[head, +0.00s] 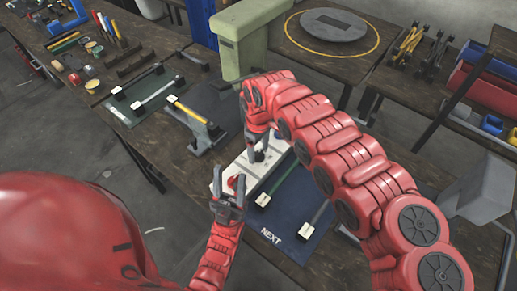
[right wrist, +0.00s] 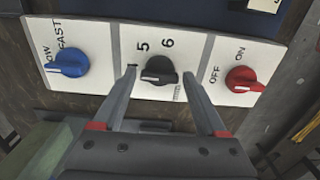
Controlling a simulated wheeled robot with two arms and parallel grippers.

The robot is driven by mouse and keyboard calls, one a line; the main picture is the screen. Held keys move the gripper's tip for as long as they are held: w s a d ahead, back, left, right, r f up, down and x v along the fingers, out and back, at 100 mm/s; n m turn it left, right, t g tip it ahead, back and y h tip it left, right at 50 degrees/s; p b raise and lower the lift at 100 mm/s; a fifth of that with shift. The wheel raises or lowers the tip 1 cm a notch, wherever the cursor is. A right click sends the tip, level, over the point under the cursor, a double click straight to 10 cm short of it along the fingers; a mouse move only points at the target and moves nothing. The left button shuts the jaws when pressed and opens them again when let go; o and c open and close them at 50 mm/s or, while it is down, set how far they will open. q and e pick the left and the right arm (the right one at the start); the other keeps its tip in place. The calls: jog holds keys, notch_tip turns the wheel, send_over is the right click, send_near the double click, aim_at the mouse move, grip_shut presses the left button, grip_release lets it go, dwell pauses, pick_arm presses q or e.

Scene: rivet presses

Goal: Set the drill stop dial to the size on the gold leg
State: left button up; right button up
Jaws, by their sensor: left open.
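The white control panel (head: 221,179) has a black dial (right wrist: 160,71) in its middle, with 5 and 6 printed above it. I cannot tell which number its pointer marks. My right gripper (right wrist: 158,78) is open, its fingers on either side of the black dial; I cannot tell whether they touch it. In the head view my right gripper (head: 256,156) is over the panel. My left gripper (head: 228,190) is open and empty near the panel's front end, by the red knob (head: 235,182). A gold bar (head: 186,109) lies on a grey fixture; its size label is unreadable.
A blue knob (right wrist: 69,63) and a red OFF/ON knob (right wrist: 243,79) flank the dial. A blue mat marked NEXT (head: 285,222) holds bars with white ends. A green press (head: 239,38) stands behind. Several tools and small parts lie on the bench at left.

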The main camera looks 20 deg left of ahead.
jog(key=shift+o, duration=0.8)
jog(key=shift+r, duration=0.3)
notch_tip(320, 180, up, 10)
jog(key=p, duration=0.6)
notch_tip(320, 180, up, 7)
jog(key=p, duration=0.1)
send_over(258, 152)
jog(key=shift+d, duration=0.1)
jog(key=shift+f, duration=0.1)
